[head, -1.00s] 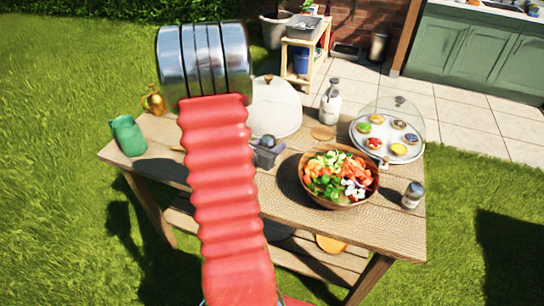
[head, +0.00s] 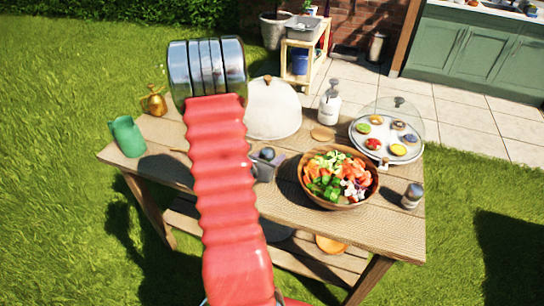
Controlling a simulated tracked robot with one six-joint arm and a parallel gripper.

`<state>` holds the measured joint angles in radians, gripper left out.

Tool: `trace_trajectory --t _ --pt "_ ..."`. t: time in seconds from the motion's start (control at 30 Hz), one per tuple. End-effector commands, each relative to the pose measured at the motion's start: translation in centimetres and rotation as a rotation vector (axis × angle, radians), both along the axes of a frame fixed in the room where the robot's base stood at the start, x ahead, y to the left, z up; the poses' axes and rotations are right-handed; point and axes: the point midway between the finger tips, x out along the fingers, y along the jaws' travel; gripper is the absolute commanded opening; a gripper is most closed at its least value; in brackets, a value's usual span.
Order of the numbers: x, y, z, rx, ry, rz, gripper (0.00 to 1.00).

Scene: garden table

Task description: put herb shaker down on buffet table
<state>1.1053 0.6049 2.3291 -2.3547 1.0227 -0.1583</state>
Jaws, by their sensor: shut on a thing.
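The wooden buffet table (head: 280,206) stands on the grass across the middle of the head view. My red ribbed arm rises in front of its left half, up to a silver joint. My gripper is hidden behind my arm, and I cannot see what it holds. A small shaker (head: 412,196) with a dark cap stands upright at the table's right end; I cannot tell whether it is the herb shaker. A small grey box-like thing (head: 264,172) with a dark round top shows just right of my arm, partly covered by it.
A salad bowl (head: 305,190) stands at the front right of the table. Behind are a white dome (head: 272,112), a pump bottle (head: 329,106) and a glass-covered pastry plate (head: 370,158). A green jug (head: 128,137) and gold can (head: 154,103) stand left. Bare wood lies front right.

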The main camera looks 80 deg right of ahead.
Motion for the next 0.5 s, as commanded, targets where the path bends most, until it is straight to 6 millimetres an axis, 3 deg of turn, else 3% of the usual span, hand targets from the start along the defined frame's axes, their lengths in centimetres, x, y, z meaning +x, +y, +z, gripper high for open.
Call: trace_trajectory --t 0.37,0.4,0.5 --pt "0.03 -0.01 -0.24 0.0 0.0 0.0 0.15" --pt "0.02 0.01 -0.23 0.0 -0.001 0.0 0.42" --pt "0.02 0.0 -0.22 0.0 -0.001 0.0 0.49"
